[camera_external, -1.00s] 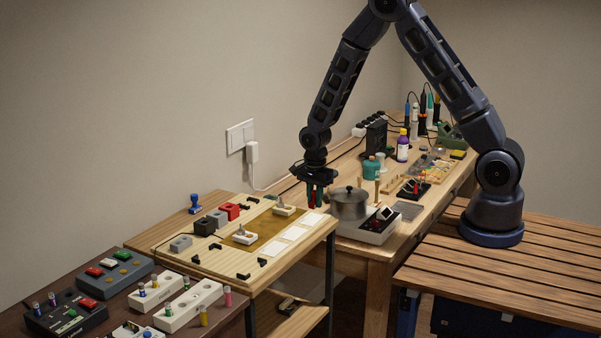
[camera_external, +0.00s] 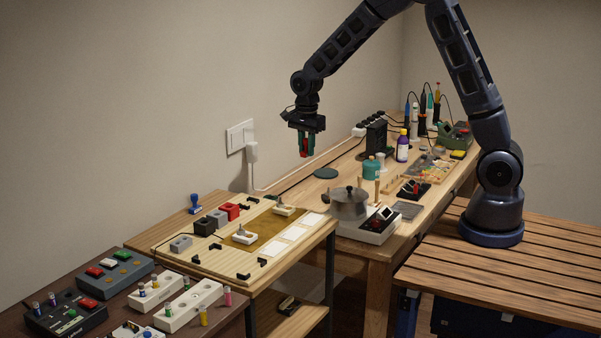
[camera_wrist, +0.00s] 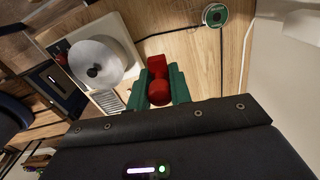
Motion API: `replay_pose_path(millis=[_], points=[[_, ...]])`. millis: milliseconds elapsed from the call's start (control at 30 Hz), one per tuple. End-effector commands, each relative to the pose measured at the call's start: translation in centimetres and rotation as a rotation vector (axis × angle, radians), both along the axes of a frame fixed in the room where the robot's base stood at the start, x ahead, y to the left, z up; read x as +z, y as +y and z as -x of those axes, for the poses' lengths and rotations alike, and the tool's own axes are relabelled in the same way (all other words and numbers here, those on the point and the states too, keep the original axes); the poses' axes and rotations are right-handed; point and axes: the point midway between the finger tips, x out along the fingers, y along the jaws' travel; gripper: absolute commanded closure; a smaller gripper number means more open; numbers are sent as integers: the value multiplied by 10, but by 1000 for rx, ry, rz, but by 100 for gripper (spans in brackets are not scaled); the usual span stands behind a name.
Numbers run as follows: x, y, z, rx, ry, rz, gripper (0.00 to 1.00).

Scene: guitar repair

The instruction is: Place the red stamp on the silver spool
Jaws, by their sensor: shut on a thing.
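My gripper (camera_external: 306,146) is shut on the red stamp (camera_external: 303,154) and holds it in the air near the wall, above the workbench. In the wrist view the stamp's rounded red body (camera_wrist: 159,92) sits between the green fingers of my gripper (camera_wrist: 162,84). A flat, dark green disc (camera_external: 325,173) lies on the bench below and to the right of my gripper.
A lidded metal pot (camera_external: 350,205) stands on a white device (camera_external: 368,228) at the front. A teal container (camera_external: 372,169), a purple bottle (camera_external: 402,148) and a black box (camera_external: 376,137) stand further back. A cable (camera_wrist: 221,62) runs along the wall side.

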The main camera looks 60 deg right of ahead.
Motion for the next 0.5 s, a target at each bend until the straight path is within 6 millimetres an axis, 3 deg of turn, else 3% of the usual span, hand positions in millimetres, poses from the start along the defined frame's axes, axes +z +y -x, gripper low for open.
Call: replay_pose_path(millis=[100, 300, 500], points=[[6, -1, -41, 25, -1, 1, 100], [18, -3, -101, 71, -3, 0, 100], [24, -3, -133, 100, -2, 0, 100]])
